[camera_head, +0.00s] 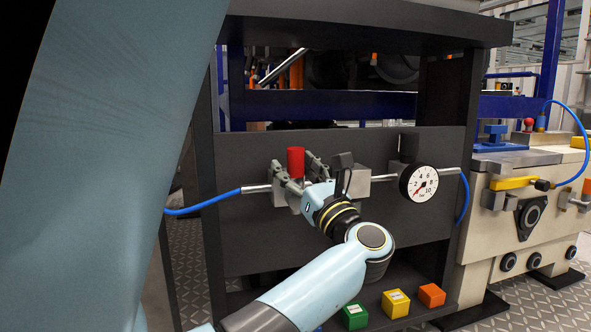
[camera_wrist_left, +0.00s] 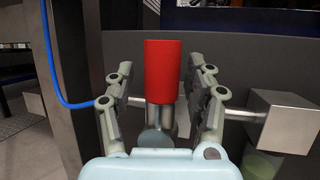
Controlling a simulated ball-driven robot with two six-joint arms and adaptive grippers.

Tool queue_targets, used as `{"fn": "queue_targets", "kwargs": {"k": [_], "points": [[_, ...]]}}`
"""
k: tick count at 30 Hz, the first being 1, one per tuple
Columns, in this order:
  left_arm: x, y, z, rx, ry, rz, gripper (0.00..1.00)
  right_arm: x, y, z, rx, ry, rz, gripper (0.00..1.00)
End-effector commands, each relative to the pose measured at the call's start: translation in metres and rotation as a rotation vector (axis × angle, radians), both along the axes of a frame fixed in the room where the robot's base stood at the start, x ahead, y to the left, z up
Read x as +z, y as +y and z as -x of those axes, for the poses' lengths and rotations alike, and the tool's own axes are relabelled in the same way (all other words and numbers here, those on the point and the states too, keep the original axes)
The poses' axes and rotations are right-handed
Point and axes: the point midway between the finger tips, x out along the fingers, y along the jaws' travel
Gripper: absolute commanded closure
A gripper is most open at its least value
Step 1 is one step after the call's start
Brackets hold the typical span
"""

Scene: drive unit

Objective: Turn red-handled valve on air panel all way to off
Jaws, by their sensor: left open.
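The red valve handle (camera_head: 295,162) stands upright on a metal valve body on the dark air panel (camera_head: 240,150). A pipe runs out of the valve on both sides. My left gripper (camera_head: 298,170) is open at the valve, one finger on each side of the handle. In the left wrist view the red handle (camera_wrist_left: 162,72) stands between the two spread fingers of the left gripper (camera_wrist_left: 162,88), with visible gaps on both sides. The gripper partly covers the valve body in the head view. My right gripper is not in view.
A round pressure gauge (camera_head: 418,184) and a metal block (camera_head: 372,186) sit right of the valve. A blue hose (camera_head: 205,203) joins the pipe at left. Green (camera_head: 354,316), yellow (camera_head: 395,303) and orange (camera_head: 431,295) blocks lie on the lower shelf.

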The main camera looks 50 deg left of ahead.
Motion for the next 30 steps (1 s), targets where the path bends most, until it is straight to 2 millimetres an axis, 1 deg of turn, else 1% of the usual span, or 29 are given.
{"fn": "queue_targets", "kwargs": {"k": [3, 5, 8, 12, 15, 18, 22, 30], "points": [[-0.001, -0.002, 0.0, 0.0, 0.0, 0.0, 0.46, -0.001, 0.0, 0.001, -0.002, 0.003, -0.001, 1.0], [-0.003, -0.006, 0.001, 0.0, 0.0, 0.002, 0.46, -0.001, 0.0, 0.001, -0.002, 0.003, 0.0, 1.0], [-0.009, -0.02, 0.002, 0.0, 0.003, 0.005, 0.46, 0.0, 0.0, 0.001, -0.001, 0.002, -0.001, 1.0], [-0.02, -0.044, 0.006, 0.0, 0.004, 0.006, 0.46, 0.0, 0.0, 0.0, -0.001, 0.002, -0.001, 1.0], [-0.025, -0.057, 0.008, 0.0, 0.002, 0.005, 0.46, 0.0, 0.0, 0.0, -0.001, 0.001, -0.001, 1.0], [-0.028, -0.066, 0.009, 0.0, 0.001, 0.003, 0.46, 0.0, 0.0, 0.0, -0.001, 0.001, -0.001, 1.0], [-0.029, -0.07, 0.009, 0.0, 0.0, 0.0, 0.46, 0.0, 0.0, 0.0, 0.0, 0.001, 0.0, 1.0], [-0.029, -0.069, 0.009, 0.0, 0.0, 0.0, 0.46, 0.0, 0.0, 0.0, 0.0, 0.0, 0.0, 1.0]]}}
